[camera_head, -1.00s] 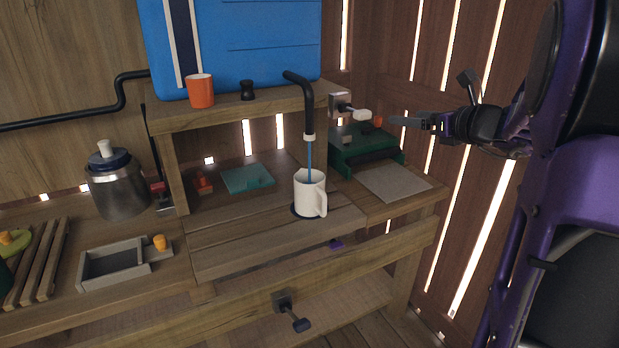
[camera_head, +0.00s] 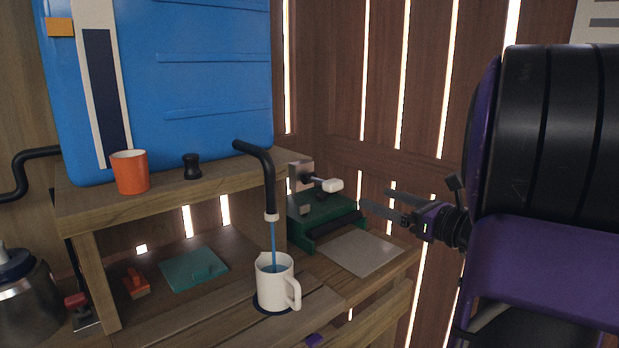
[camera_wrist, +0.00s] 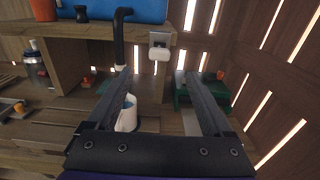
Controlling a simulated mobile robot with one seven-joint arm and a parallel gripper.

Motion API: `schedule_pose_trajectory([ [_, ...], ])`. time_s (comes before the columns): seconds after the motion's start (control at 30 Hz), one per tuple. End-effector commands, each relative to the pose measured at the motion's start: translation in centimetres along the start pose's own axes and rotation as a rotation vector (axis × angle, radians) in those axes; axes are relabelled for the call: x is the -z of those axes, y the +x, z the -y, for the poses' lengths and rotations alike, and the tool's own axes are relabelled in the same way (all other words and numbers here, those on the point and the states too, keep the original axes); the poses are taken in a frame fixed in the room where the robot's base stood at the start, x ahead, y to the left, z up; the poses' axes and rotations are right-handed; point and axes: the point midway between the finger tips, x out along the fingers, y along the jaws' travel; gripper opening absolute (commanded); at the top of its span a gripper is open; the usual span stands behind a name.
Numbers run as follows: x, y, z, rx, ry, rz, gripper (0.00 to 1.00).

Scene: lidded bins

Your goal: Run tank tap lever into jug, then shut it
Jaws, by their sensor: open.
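The blue tank (camera_head: 200,80) stands on the wooden shelf. Its black spout (camera_head: 267,180) bends down, and a blue stream (camera_head: 274,243) runs from it into the white jug (camera_head: 275,285), which stands upright on a dark round mat. In the wrist view the jug (camera_wrist: 127,117) shows blue liquid inside. The tap lever (camera_head: 327,184) has a white grip and sticks out rightward from a metal plate on the shelf's end; it also shows in the wrist view (camera_wrist: 159,53). My gripper (camera_head: 377,200) is open and empty, to the right of the lever and apart from it.
An orange cup (camera_head: 130,172) and a small black knob-shaped piece (camera_head: 192,166) stand on the shelf. A green box-like device (camera_head: 322,217) and a grey sheet (camera_head: 358,252) lie right of the jug. A teal board (camera_head: 194,269) lies under the shelf.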

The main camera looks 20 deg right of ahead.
Motion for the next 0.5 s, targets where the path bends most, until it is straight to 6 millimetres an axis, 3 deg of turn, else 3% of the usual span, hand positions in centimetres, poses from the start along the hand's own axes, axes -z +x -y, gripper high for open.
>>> schedule_pose_trajectory([
  [0.23, 0.1, 1.3, -0.1, -0.001, -0.002, 0.006, 0.85],
  [0.5, 0.1, 6.9, -0.1, -0.004, -0.002, 0.006, 0.85],
])
